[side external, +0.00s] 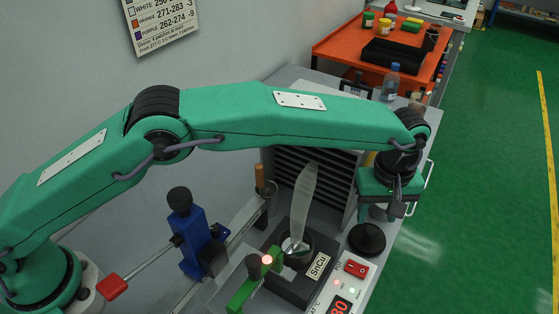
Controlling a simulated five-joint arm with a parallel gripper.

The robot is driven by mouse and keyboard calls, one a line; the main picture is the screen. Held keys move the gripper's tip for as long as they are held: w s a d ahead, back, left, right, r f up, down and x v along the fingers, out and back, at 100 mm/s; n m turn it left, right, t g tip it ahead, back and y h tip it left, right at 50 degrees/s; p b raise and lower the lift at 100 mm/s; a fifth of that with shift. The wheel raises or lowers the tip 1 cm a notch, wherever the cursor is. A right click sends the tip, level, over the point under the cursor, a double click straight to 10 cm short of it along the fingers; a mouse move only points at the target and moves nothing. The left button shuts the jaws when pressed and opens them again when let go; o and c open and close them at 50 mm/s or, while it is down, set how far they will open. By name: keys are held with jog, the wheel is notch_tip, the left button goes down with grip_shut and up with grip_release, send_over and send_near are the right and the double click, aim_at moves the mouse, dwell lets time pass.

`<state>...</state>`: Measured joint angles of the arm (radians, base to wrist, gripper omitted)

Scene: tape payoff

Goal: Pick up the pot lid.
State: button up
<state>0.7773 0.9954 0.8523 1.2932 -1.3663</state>
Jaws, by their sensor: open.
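The pot lid (367,240) is a dark round disc with a raised knob. It lies on the grey bench to the right of the solder pot (309,283), a dark block labelled SnCu with a round opening. My gripper (386,213) is open and points down, above and a little to the right of the lid in the picture. A gap appears between the fingers and the lid; its exact height is hard to tell. Nothing shows between the fingers.
A pale upright strip (302,205) stands in the pot's opening. A green clamp (252,285), a blue fixture (198,235) and a control panel with red switch (356,268) are close by. Grey stacked drawers (312,180) stand behind; an orange cart (350,43) is farther back.

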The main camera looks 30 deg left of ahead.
aim_at(371, 231)
jog(key=shift+f, duration=2.5)
grip_shut()
